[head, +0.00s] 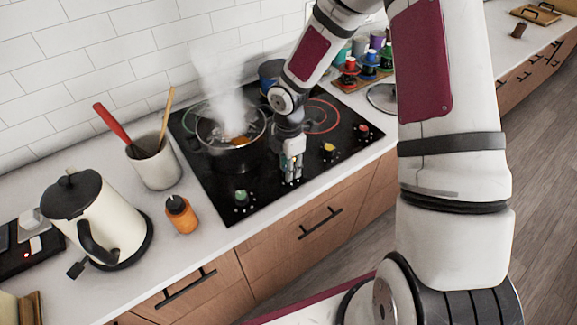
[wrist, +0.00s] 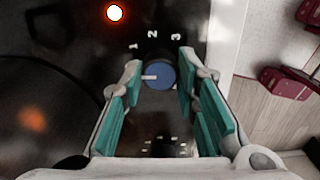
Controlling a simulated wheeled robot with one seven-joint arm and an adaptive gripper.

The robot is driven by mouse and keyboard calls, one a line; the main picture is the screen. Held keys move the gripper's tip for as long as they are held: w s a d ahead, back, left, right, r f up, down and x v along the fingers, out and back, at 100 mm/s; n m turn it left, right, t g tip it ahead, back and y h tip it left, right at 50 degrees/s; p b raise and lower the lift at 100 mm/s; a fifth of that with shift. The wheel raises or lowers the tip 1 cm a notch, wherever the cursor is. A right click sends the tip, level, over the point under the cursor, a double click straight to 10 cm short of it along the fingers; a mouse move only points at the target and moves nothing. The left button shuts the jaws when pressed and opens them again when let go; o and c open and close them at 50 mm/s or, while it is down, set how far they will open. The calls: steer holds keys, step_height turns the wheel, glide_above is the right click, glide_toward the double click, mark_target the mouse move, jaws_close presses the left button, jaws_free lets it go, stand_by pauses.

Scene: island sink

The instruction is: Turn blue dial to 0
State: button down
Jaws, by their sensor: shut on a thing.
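The blue dial (wrist: 160,78) sits on the black cooktop (wrist: 232,5), between my fingertips in the wrist view. Its white pointer line points left in that view. The white numerals 1, 2 and 3 show above it; a 0 is not visible. My gripper (head: 291,172) reaches down to the cooktop's front edge and hides the blue dial in the head view. In the wrist view my gripper (wrist: 158,77) has its teal-padded fingers on both sides of the dial, shut on it.
A green dial (head: 240,196) is left of my gripper; a yellow dial (head: 328,149) and a red dial (head: 362,129) are right. A steaming pot (head: 231,135) stands behind. An orange bottle (head: 181,217), utensil crock (head: 155,165) and kettle (head: 103,217) stand left.

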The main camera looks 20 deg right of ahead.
steer(key=shift+n, duration=0.4)
steer(key=c, duration=1.2)
jaws_free()
step_height(320, 180, up, 12)
